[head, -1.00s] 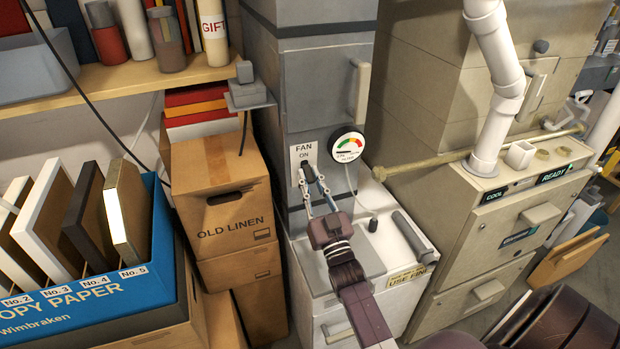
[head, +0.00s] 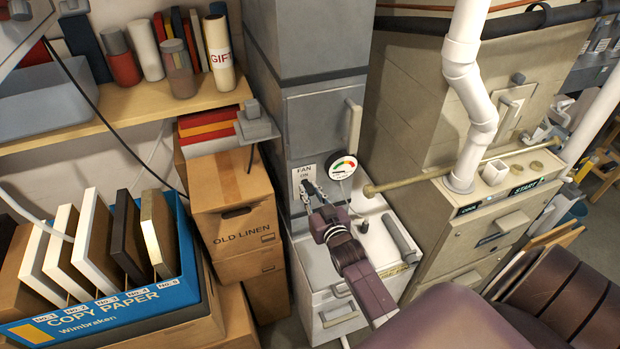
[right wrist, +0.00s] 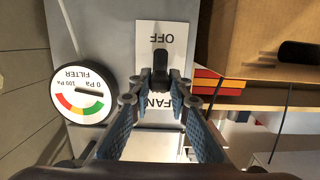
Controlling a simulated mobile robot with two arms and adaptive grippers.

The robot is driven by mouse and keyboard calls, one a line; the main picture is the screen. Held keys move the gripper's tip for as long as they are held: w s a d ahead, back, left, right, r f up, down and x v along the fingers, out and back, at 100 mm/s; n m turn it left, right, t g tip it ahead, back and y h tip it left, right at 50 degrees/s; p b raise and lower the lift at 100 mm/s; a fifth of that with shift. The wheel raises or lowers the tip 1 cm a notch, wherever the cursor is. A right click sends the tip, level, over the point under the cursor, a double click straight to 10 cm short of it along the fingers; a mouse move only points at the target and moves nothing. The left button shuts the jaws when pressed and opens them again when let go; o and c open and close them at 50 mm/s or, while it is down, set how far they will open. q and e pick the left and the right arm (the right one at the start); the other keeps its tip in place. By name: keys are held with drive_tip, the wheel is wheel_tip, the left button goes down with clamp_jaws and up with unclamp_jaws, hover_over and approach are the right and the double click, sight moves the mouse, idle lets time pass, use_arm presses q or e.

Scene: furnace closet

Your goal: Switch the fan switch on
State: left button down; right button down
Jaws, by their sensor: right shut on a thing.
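The black switch lever (right wrist: 160,66) stands out from the plate between OFF and FAN. My right gripper (head: 309,192) is at the plate, its fingertips closed on both sides of the lever; the fingers (right wrist: 161,80) hide part of the word ON. Whether the lever points up or down is hard to tell. My left gripper is not in view.
A round filter gauge (head: 342,166) sits right of the switch, close to my fingers. A cabinet handle (head: 354,130) juts out above it. OLD LINEN boxes (head: 235,222) stand close on the left. A beige furnace (head: 420,120) with white pipes stands right.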

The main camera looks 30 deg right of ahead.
drive_tip(key=shift+r+g+p, duration=0.7)
drive_tip(key=shift+p, duration=0.35)
drive_tip(key=shift+w+r+g+p, duration=0.2)
drive_tip(key=shift+g+p, duration=0.25)
drive_tip(key=shift+g, duration=0.25)
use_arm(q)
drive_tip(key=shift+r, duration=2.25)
use_arm(e)
drive_tip(key=shift+w+d+r+g+y, duration=0.15)
drive_tip(key=shift+g+y, duration=0.15)
drive_tip(key=shift+g, duration=0.35)
drive_tip(key=shift+w+a+r+g+y, duration=0.1)
drive_tip(key=shift+g+y, duration=0.2)
drive_tip(key=shift+g, duration=0.35)
drive_tip(key=shift+d, duration=0.1)
drive_tip(key=c, duration=1.8)
unclamp_jaws()
drive_tip(key=shift+s, duration=0.1)
drive_tip(key=v, duration=1.2)
